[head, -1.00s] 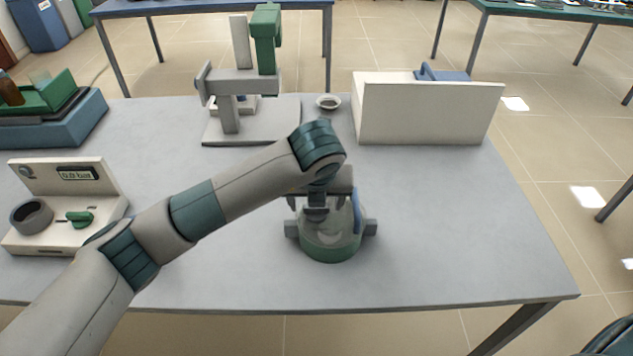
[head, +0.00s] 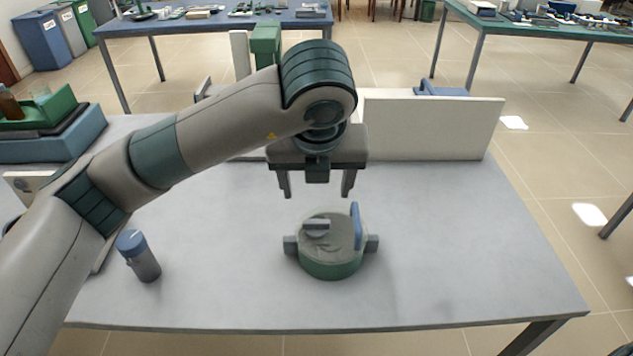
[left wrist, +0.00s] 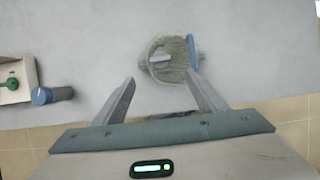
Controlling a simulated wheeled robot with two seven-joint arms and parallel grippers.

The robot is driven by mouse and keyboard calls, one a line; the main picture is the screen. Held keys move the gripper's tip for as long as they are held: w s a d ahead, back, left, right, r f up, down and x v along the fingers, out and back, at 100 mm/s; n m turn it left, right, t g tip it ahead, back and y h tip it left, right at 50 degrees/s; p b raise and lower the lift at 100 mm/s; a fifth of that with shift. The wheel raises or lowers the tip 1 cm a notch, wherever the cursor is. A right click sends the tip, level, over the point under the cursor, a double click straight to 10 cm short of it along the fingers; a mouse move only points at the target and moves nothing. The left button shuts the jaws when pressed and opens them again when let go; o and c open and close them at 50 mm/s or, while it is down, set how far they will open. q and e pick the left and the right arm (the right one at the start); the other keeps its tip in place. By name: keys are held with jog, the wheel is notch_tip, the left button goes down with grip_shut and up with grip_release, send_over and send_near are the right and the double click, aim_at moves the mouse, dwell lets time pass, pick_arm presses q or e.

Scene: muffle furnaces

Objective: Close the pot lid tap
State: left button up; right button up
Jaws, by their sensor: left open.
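The pot (head: 333,268) stands on the grey table, with a green base and grey side handles. Its grey round lid (head: 340,238) is on it. A short grey bar (head: 316,224), perhaps the tap, sits left of the lid's middle. A blue upright piece (head: 356,226) stands at the lid's right side. The pot lid also shows in the left wrist view (left wrist: 170,68). My left gripper (head: 317,194) is open and empty above the pot, fingers pointing down and apart from it. My right gripper is out of view.
A blue-capped grey cylinder (head: 140,258) stands on the table left of the pot. A green-and-grey device (head: 265,45) is partly hidden behind my left arm. The table right of the pot is clear.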

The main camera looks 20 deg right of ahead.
pick_arm(q)
jog(key=shift+s+r, duration=0.25)
jog(key=shift+r, duration=0.4)
jog(key=shift+s+f, duration=0.1)
jog(key=shift+s, duration=0.05)
